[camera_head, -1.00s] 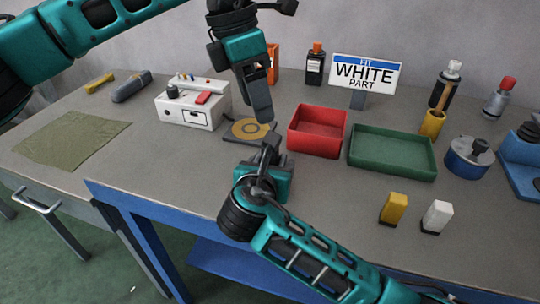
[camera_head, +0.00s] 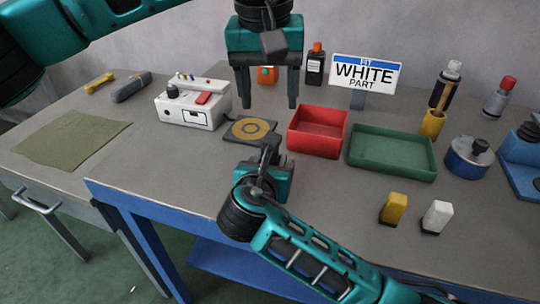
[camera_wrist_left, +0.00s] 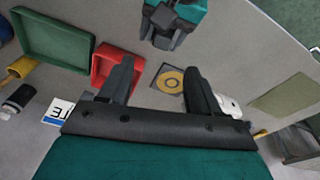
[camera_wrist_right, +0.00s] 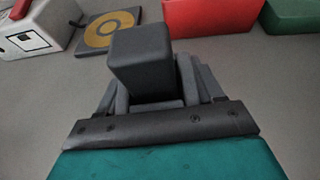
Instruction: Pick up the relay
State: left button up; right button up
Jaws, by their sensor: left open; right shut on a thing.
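A yellow block (camera_head: 394,208) and a white block (camera_head: 437,216), both on dark bases, stand upright at the table's front right; which one is the relay, if either, I cannot tell. My left gripper (camera_head: 268,104) is open and empty, fingers pointing down above the table behind my right gripper. In its wrist view, a square pad with a yellow ring (camera_wrist_left: 170,80) shows between its fingers. My right gripper (camera_head: 266,162) is shut on a dark grey block (camera_wrist_right: 142,62), held in front of the pad. Its fingers are partly hidden behind the block.
A red tray (camera_head: 318,148) and a green tray (camera_head: 392,166) stand right of centre, both looking empty. A white device (camera_head: 192,118) stands left. The table's front right has free room.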

pick_arm(q)
jog(key=shift+m, duration=0.9)
jog(key=f, duration=0.4)
jog(key=w+f, duration=0.1)
jog(key=f, duration=0.6)
jog(key=shift+w+f, duration=0.4)
jog(key=shift+c, duration=0.3)
jog(key=c, duration=1)
notch_tip(320, 180, up, 10)
jog(key=shift+r, duration=0.1)
pick_arm(e)
jog(key=o, duration=1.2)
